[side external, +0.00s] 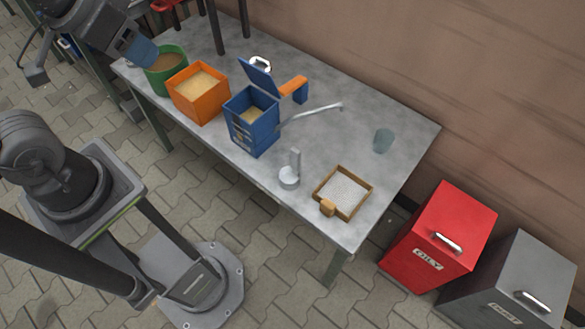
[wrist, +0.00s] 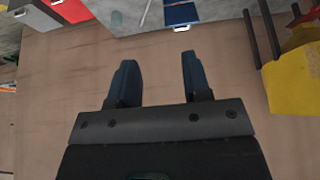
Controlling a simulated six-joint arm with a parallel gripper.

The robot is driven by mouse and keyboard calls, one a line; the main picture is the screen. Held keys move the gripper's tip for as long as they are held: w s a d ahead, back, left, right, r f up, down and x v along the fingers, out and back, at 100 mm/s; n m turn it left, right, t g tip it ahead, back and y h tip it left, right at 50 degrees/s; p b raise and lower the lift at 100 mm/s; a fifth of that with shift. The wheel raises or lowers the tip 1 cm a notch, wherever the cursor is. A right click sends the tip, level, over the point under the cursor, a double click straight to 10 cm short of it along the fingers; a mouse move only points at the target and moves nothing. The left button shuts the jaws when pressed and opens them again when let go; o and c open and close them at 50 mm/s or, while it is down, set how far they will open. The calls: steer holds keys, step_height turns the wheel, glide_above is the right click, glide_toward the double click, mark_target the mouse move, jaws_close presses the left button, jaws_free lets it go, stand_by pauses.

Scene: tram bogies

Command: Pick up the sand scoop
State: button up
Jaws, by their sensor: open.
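A small silver-grey round cup with an upright flat handle (side external: 290,178), which looks like the sand scoop, stands near the front edge of the grey table (side external: 225,150). It is left of the wooden sieve tray. My gripper (side external: 142,52) is high at the upper left, near the green bucket in the picture and far from the scoop. In the wrist view my gripper (wrist: 157,58) has its two dark fingers apart with nothing between them. I cannot make out the scoop in the wrist view.
A green bucket (side external: 183,66), an orange sand box (side external: 199,106) and a blue lidded box (side external: 253,137) line the table's left. A bent silver rod (side external: 315,112), a glass (side external: 383,140) and a sieve tray (side external: 367,203) are farther right. Red (side external: 440,235) and grey bins stand beyond.

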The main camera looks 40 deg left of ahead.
steer(key=shift+o, duration=0.3)
steer(key=m+g+y, duration=0.3)
steer(key=m+g, duration=0.2)
steer(key=m, duration=0.8)
glide_above(297, 150)
steer(key=s, duration=0.2)
step_height(297, 150, down, 15)
steer(key=w+d+f+m+y, duration=0.1)
steer(key=d+f+m, duration=0.15)
steer(key=f, duration=0.35)
steer(key=w+d+f+m+y, duration=0.1)
steer(key=d+f+m, duration=0.15)
steer(key=f, duration=0.45)
steer(key=shift+g, duration=0.3)
steer(key=x, duration=0.7)
steer(key=shift+s+a+f, duration=0.25)
steer(key=shift+f, duration=0.1)
steer(key=shift+h, duration=0.3)
steer(key=shift+a+x, duration=0.15)
steer(key=shift+x, duration=1.15)
steer(key=shift+a+x, duration=0.15)
steer(key=shift+x, duration=1.2)
steer(key=shift+w+r, duration=0.15)
steer(key=shift+c, duration=0.5)
